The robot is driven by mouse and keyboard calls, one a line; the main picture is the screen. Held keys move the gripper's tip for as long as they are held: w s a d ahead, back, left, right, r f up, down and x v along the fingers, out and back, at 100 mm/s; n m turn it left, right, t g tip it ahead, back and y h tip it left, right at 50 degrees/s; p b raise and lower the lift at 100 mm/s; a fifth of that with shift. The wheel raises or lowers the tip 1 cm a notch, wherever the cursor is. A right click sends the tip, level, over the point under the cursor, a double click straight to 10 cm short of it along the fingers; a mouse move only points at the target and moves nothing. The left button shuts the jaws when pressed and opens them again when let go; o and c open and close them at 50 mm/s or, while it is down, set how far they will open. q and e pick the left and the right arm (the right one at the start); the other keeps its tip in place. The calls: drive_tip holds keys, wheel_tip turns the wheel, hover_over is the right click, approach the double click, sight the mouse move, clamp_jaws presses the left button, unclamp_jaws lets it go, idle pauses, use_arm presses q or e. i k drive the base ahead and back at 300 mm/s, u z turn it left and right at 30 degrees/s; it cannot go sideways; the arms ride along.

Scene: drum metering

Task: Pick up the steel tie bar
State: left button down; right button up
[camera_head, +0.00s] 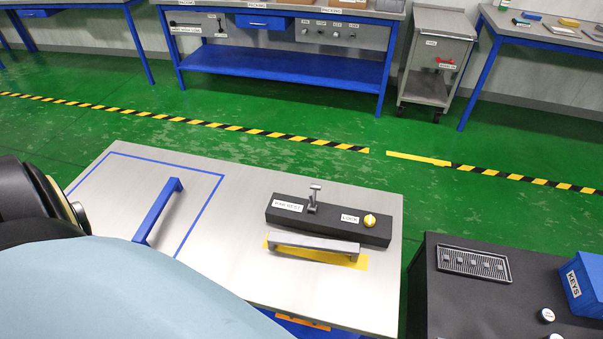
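A grey metal bar with a short leg at each end, which looks like the steel tie bar (313,243), lies over a yellow patch (358,263) on the pale tabletop (245,260). It sits along the near side of a black block (335,226). The block carries a small upright steel T-shaped piece (313,200), a label that seems to read "BAR REST", a "LOCK" label and a yellow knob (369,220). Neither of my grippers is in view. Parts of my own arm fill the lower left and hide the table's near left part.
A blue handle-shaped bar (157,210) stands on the left, inside a blue outline. A dark cabinet (455,305) with a grille (474,264) and a blue KEYS box (583,285) is at right. Blue benches (290,68) and a grey cart (438,55) stand beyond the green floor.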

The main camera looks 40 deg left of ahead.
sight(274, 239)
drive_tip(key=u, duration=0.05)
drive_tip(key=i, duration=0.3)
drive_tip(key=u, duration=1.2)
